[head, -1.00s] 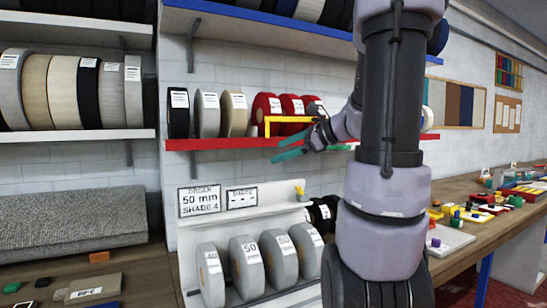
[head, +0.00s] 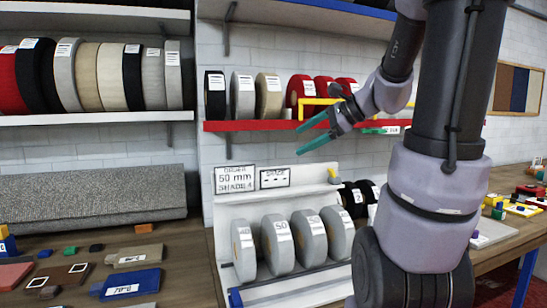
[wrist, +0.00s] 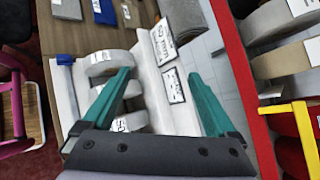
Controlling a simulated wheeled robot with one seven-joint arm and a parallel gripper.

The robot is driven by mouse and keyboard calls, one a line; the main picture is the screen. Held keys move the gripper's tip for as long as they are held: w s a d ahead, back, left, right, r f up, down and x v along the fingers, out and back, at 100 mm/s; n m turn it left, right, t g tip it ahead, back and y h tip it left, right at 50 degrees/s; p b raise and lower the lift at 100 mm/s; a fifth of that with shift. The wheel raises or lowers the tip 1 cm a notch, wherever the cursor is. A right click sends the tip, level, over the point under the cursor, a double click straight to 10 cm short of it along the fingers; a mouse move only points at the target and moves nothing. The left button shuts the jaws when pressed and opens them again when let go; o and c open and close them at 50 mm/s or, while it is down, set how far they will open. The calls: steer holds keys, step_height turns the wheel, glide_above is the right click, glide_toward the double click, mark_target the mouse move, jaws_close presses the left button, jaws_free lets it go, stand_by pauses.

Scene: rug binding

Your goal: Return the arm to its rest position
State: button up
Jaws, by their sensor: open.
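My gripper (head: 314,132) has teal fingers, spread apart with nothing between them. In the head view it is in front of the red shelf (head: 262,126), below its right part and above the white rack of grey rolls (head: 275,245). In the wrist view my gripper (wrist: 160,97) shows both teal fingers wide apart, with the white rack and its label cards beyond them. My arm rises from the lower right of the head view and bends down to the gripper.
A yellow bracket (head: 322,102) sticks out at the red shelf near my arm. Red rolls (head: 300,90) stand beside it. A workbench (head: 180,262) with loose samples lies at lower left, a rolled grey rug (head: 100,196) behind it. Another bench with coloured pieces is at right.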

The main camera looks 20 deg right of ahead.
steer(key=s+a+n+h, duration=0.2)
steer(key=s+n+h, duration=0.1)
steer(key=s+n, duration=0.3)
steer(key=s+a+f+n+g+h, duration=0.1)
steer(key=s+a+n+h, duration=0.1)
steer(key=s+n, duration=0.4)
steer(key=n+h, duration=0.1)
steer(key=n, duration=0.1)
steer(key=shift+s+a+n, duration=0.15)
steer(key=shift+a+n, duration=0.15)
steer(key=shift+a, duration=0.05)
stand_by(0.9)
